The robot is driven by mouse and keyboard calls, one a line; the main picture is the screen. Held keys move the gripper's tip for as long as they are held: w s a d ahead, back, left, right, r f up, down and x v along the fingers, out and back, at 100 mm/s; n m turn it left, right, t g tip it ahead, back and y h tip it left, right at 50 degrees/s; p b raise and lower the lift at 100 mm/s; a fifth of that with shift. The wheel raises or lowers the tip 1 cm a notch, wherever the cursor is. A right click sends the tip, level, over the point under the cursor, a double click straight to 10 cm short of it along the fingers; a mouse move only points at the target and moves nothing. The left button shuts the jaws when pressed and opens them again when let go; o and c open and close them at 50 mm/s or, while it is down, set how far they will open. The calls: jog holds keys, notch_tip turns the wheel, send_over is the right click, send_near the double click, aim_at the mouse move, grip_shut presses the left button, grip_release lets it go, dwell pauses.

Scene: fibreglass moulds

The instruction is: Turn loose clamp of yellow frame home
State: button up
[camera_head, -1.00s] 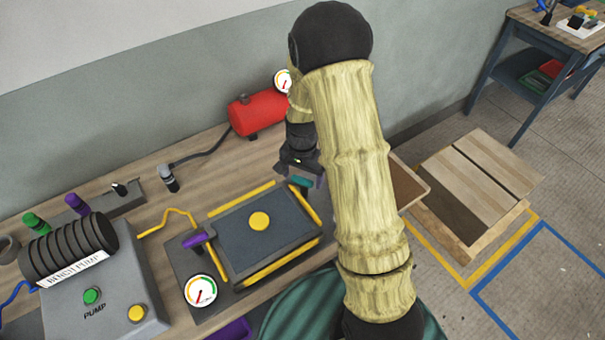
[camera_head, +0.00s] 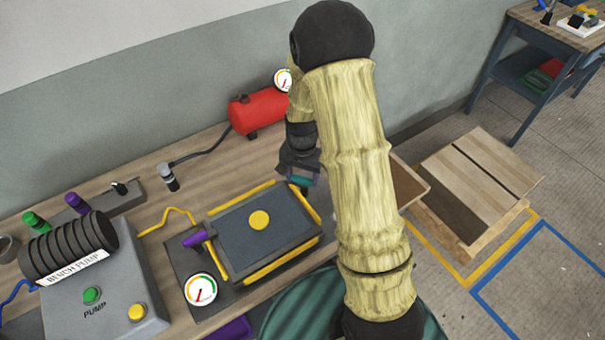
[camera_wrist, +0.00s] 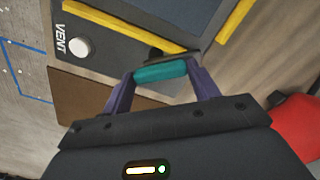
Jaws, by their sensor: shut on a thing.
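The yellow-edged frame (camera_head: 268,272) lies around a dark grey panel (camera_head: 290,222) with a yellow disc (camera_head: 259,220) in its middle. A clamp with a teal handle (camera_wrist: 162,72) is at the frame's far right corner. My gripper (camera_wrist: 160,78) is shut on this handle, with one purple finger at each end. The gripper also shows in the head view (camera_head: 301,176), partly hidden by my arm. A second clamp, with a purple handle (camera_head: 196,239), sits at the frame's left side. The teal clamp's base is mostly hidden.
A round gauge (camera_head: 201,289) is at the base plate's front left. The pump box (camera_head: 105,300) stands left. A red tank (camera_head: 258,113) is behind, near the wall. A wooden crate (camera_head: 470,185) stands on the floor right. A white vent knob (camera_wrist: 79,47) is near my gripper.

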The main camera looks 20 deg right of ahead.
jog(key=n, duration=0.5)
jog(key=shift+s, duration=0.1)
jog(key=n, duration=0.5)
jog(key=shift+s, duration=0.1)
dwell(0.5)
jog(key=o, duration=1)
jog(key=shift+r, duration=0.1)
notch_tip(320, 180, up, 17)
jog(key=shift+r+b, duration=0.15)
jog(key=shift+b, duration=0.4)
jog(key=shift+s, duration=0.15)
